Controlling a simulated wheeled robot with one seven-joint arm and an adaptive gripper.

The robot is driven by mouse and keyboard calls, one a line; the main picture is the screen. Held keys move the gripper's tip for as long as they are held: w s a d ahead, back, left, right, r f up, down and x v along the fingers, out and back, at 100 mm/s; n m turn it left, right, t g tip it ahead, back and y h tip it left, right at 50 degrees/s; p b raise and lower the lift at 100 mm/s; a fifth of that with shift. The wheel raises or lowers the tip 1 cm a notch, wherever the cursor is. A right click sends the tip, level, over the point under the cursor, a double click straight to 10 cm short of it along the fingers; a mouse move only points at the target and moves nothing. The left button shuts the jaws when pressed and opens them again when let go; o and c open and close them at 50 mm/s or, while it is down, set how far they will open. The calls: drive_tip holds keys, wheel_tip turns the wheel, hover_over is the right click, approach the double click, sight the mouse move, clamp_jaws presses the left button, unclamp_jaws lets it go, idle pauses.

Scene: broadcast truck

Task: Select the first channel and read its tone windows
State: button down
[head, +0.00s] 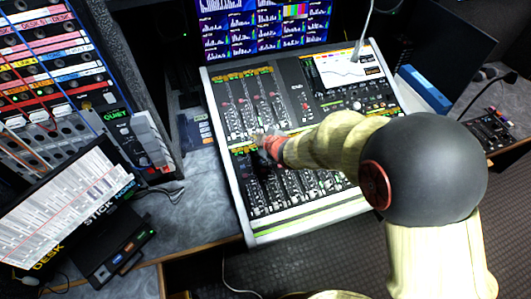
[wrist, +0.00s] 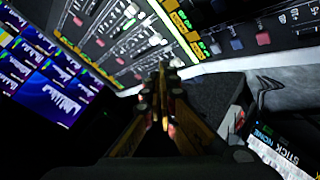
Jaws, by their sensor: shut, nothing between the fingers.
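The mixing console (head: 300,226) stands in the middle of the head view, with an upper and a lower bank of channel strips. The upper bank (head: 240,103) has red and white knobs under yellow-green labels. A console screen (head: 343,71) shows a curve. My gripper (head: 262,143) is shut and empty over the left part of the console, near the gap between the banks. In the wrist view my gripper (wrist: 164,92) points at the console's edge, with strips and knobs (wrist: 130,40) beyond it. I cannot tell whether the fingertips touch anything. My arm hides part of the lower bank.
A monitor (head: 265,25) with several bar-graph windows stands behind the console. A patch rack (head: 50,80) is at the left, with a tilted paper-like display (head: 65,205) and a black box (head: 115,245) below it. A blue-edged dark panel (head: 425,90) stands at the right.

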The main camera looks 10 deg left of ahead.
drive_tip(key=shift+f, duration=0.1)
drive_tip(key=b, duration=0.7)
hover_over(256, 157)
wheel_tip(256, 157, down, 8)
drive_tip(key=shift+s+f, duration=0.1)
drive_tip(key=shift+f, duration=0.15)
drive_tip(key=shift+f, duration=0.1)
idle(1.0)
drive_tip(key=shift+f, duration=0.3)
drive_tip(key=shift+f+b, duration=0.4)
drive_tip(key=shift+b, duration=0.2)
idle(0.6)
drive_tip(key=shift+r, duration=0.1)
drive_tip(key=shift+d+r+p, duration=0.1)
drive_tip(key=shift+r+p, duration=0.45)
drive_tip(key=shift+r, duration=0.15)
